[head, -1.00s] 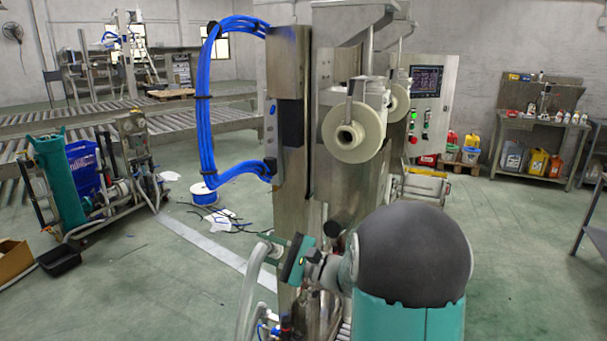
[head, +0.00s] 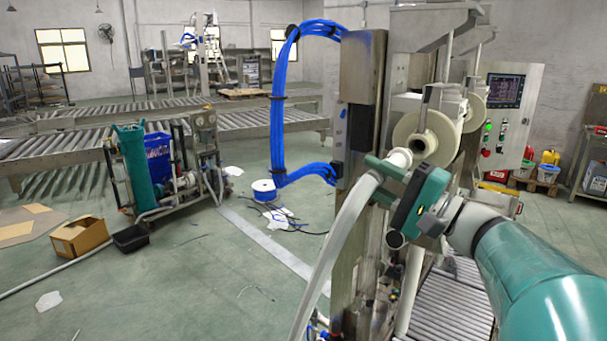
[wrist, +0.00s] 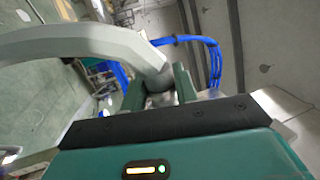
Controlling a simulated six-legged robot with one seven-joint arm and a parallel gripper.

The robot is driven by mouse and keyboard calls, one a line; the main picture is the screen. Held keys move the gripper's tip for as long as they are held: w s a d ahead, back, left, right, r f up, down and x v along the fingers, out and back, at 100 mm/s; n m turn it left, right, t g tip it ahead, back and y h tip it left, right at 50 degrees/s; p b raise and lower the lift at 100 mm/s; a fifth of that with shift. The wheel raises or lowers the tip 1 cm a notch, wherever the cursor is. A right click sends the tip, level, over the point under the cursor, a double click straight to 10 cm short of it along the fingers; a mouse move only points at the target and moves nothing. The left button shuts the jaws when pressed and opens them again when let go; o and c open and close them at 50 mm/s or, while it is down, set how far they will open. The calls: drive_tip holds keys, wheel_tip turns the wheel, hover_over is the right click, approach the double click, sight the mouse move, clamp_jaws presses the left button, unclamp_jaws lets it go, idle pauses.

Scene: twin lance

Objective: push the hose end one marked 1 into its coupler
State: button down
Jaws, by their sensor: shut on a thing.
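The hose (head: 343,235) is a thick pale grey tube that rises in an arc from the floor side to my gripper (head: 382,178). My teal gripper is shut on the hose end (head: 400,157), which is whitish and points at the near coupler. In the wrist view the hose (wrist: 95,43) bends down between the fingers of my gripper (wrist: 158,92). The near coupler (head: 446,142) is a cream round flange with a dark bore, just right of the hose end. I cannot tell whether they touch. A second cream coupler (head: 477,116) stands behind it. No number mark is legible.
The couplers sit on a steel machine column (head: 362,75) with a blue cable loop (head: 277,110) at its left. A control panel (head: 505,110) stands behind at the right. Rollers (head: 450,300) lie below my arm. A cart (head: 165,170) stands at the left on open floor.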

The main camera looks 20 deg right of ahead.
sight(400, 161)
drive_tip(key=shift+w+d, duration=0.5)
drive_tip(key=shift+d, duration=0.3)
drive_tip(key=shift+w+d, duration=0.45)
drive_tip(key=shift+d, duration=0.4)
drive_tip(key=shift+w+d, duration=0.5)
drive_tip(key=shift+d, duration=0.3)
drive_tip(key=shift+w+d, duration=0.4)
drive_tip(key=shift+d, duration=0.3)
drive_tip(key=shift+w+d, duration=0.35)
drive_tip(key=shift+d, duration=0.3)
drive_tip(key=shift+w+d, duration=0.4)
drive_tip(key=shift+d, duration=0.3)
drive_tip(key=c, duration=1)
unclamp_jaws()
drive_tip(key=v, duration=1.3)
drive_tip(key=shift+s+d, duration=0.15)
drive_tip(key=shift+s, duration=0.25)
